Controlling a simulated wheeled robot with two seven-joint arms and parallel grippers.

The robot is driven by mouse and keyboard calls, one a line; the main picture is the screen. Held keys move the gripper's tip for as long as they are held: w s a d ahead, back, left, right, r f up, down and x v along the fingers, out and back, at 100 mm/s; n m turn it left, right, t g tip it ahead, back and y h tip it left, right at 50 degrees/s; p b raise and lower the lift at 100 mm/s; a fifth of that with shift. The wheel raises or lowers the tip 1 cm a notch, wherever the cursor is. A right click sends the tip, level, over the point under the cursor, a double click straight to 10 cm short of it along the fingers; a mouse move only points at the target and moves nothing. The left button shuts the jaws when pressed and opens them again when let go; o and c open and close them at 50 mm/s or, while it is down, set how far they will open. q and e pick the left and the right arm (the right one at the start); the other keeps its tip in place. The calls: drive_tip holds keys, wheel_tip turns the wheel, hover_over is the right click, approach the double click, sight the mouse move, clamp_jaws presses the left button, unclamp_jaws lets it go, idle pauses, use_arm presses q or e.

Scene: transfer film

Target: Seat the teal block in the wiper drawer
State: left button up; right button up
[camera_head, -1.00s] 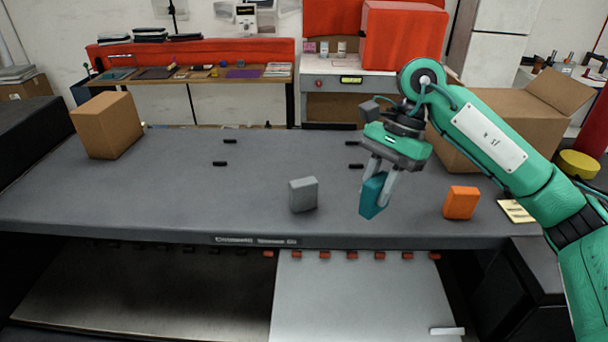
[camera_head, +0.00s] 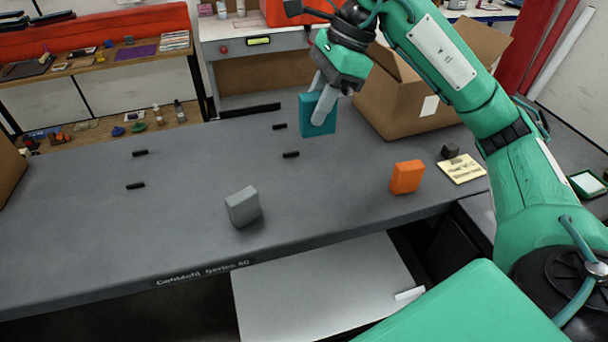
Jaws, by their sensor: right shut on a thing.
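My right gripper (camera_head: 321,112) is shut on the teal block (camera_head: 312,124) and holds it upright over the back part of the dark table (camera_head: 190,180). The block appears clear of the table top, but its exact height is hard to judge. A grey block (camera_head: 242,207) stands on the table toward the front. An orange block (camera_head: 407,177) stands to the right. Below the table's front edge is a pale flat panel (camera_head: 310,285) with a small white bar (camera_head: 409,293); I cannot tell whether it is the wiper drawer. My left gripper is out of view.
Several short black pieces, one of them here (camera_head: 291,154), lie on the table. An open cardboard box (camera_head: 395,100) is at the back right. A yellow note (camera_head: 461,168) and a small dark cube (camera_head: 450,151) lie at the right. The table's left middle is mostly clear.

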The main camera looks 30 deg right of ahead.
drive_tip(key=shift+f+p, duration=2.8)
drive_tip(key=shift+f, duration=5.75)
drive_tip(key=shift+w, duration=0.1)
drive_tip(key=shift+f, duration=0.1)
drive_tip(key=shift+f, duration=0.1)
drive_tip(key=o, duration=0.6)
drive_tip(key=shift+b, duration=0.3)
drive_tip(key=shift+c, duration=0.2)
drive_tip(key=o, duration=0.4)
drive_tip(key=shift+o, duration=0.2)
